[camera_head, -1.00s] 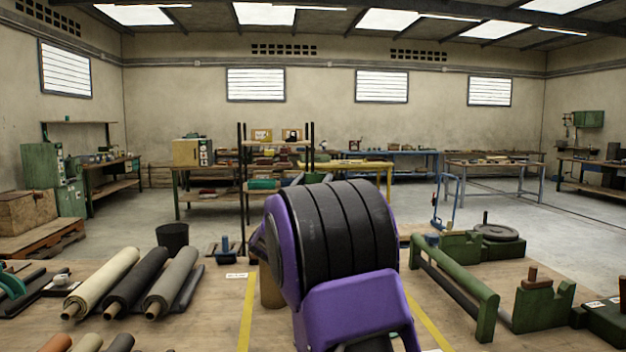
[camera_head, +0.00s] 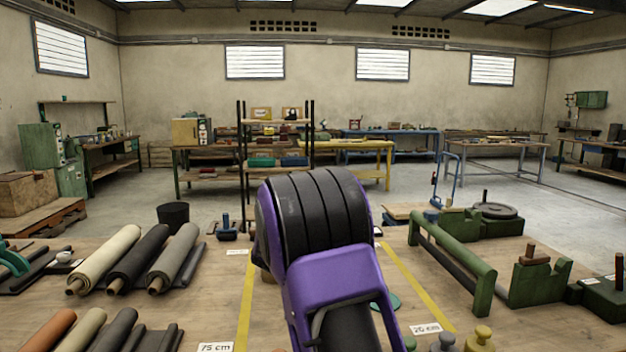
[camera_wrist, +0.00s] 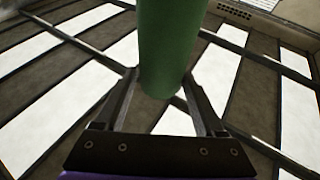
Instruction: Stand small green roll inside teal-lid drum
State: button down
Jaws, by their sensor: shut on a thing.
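The small green roll (camera_wrist: 168,40) is in the wrist view, running up from between the fingers and out of the top edge. My gripper (camera_wrist: 161,76) is shut on it near its visible end, with a finger on each side. In the head view my purple and black arm hides the gripper and the roll. A brown, drum-like cylinder (camera_head: 267,274) shows only as a sliver at the arm's left edge. A flat teal disc (camera_head: 387,301), perhaps the lid, lies partly hidden at the arm's right. I cannot tell how the roll stands relative to the drum.
Large cream, black and grey rolls (camera_head: 138,262) lie at left on the wooden table. A green roller frame (camera_head: 452,265) stands at right. Yellow tape lines (camera_head: 418,284) run on both sides of my arm.

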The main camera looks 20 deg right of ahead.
notch_tip(320, 180, down, 8)
jog(key=shift+r, duration=0.25)
dwell(0.5)
jog(key=shift+c, duration=0.7)
grip_release()
jog(key=shift+o, duration=0.7)
jog(key=shift+f, duration=0.2)
jog(key=v, duration=1.7)
jog(key=shift+s, duration=0.15)
